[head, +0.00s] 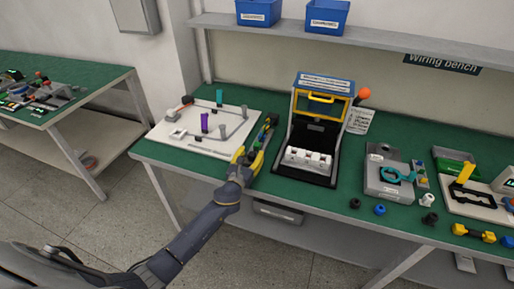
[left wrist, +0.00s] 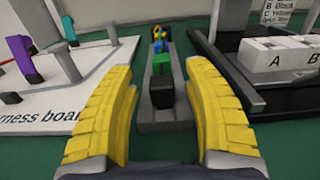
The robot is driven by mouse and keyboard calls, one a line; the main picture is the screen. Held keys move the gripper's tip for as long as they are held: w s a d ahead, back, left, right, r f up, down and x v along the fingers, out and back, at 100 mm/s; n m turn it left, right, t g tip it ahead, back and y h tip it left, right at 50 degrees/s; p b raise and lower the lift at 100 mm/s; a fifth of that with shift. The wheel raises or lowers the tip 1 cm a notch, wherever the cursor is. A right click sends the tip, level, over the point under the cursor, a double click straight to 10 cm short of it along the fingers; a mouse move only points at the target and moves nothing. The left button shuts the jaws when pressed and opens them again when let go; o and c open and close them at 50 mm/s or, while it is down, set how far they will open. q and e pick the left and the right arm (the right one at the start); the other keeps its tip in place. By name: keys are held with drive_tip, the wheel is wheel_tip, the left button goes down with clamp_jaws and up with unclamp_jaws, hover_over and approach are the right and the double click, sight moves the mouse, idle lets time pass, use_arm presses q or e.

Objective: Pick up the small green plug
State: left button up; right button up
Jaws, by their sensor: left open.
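The small green plug (left wrist: 163,65) stands in a narrow grey rack (left wrist: 160,125) in the left wrist view. It is behind a black plug (left wrist: 161,92) and in front of blue and yellow plugs (left wrist: 161,42). My left gripper (head: 249,154) is open, with its yellow fingers on either side of the rack's near end. In the left wrist view the fingers frame the plug row, with clear gaps and nothing held. In the head view the rack (head: 268,128) lies just beyond the fingertips, and its plugs are too small to tell apart well. My right gripper is not in view.
The white harness board (head: 180,143) with purple (head: 205,122) and teal (head: 219,97) uprights is left of the rack. A black test stand (head: 312,130) with white blocks marked A and B (left wrist: 270,62) is close on the right. Grey fixture (head: 390,175) and loose parts lie farther right.

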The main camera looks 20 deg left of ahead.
sight(256, 146)
use_arm(q)
drive_tip(key=shift+w+d, duration=0.1)
drive_tip(key=shift+w, duration=2.5)
drive_tip(key=shift+c, duration=0.5)
clamp_jaws()
